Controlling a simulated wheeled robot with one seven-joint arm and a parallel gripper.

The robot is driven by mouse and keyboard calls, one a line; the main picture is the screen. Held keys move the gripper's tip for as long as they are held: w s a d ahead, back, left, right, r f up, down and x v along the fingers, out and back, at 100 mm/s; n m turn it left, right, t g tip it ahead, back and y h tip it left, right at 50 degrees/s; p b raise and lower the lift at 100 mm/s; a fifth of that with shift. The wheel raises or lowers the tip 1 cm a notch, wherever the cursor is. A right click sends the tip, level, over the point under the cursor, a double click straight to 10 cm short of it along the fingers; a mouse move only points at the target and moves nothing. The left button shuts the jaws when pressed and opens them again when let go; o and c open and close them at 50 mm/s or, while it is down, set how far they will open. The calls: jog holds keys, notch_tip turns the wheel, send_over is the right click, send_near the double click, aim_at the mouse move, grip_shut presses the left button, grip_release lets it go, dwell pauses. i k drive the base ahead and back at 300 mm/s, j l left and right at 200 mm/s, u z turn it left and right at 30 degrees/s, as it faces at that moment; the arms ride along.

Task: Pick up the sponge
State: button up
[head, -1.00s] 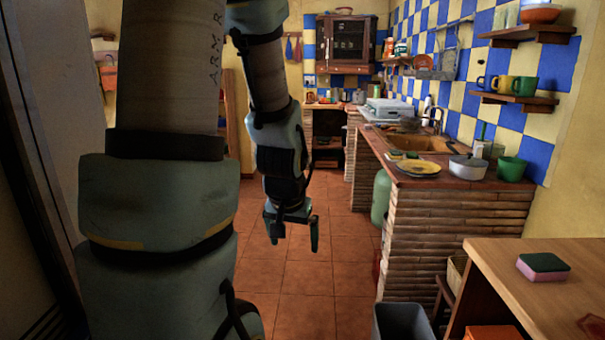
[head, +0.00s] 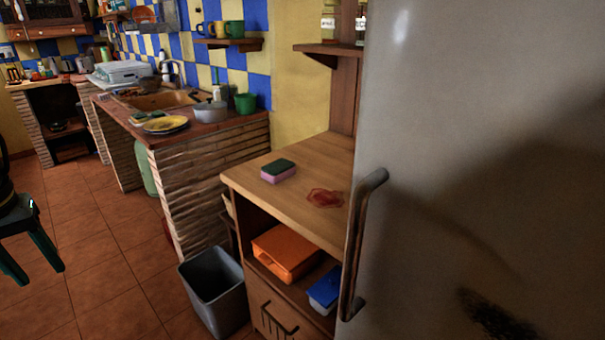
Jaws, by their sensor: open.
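The sponge (head: 278,172) lies flat on the wooden cabinet top in the head view, near its left edge. It has a dark green upper layer and a pink lower layer. My gripper (head: 30,268) is at the far left edge of the view, pointing down over the tiled floor. Its fingers are apart and nothing is between them.
A red stain (head: 325,198) marks the wooden cabinet top (head: 300,222) right of the sponge. A large fridge (head: 480,120) with a long handle stands close on the right. A grey bin (head: 214,290) stands left of the cabinet. The floor at left is clear.

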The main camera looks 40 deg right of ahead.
aim_at(274, 173)
jog(key=i+z, duration=0.15)
jog(key=z, duration=0.25)
jog(key=i+z, duration=0.15)
jog(key=z, duration=0.25)
jog(key=i+j+z, duration=0.15)
jog(key=z, duration=0.25)
jog(key=i+j+z, duration=0.2)
jog(key=i+j, duration=0.3)
jog(key=i+j+z, duration=0.15)
jog(key=i+j, duration=0.3)
jog(key=j, duration=0.25)
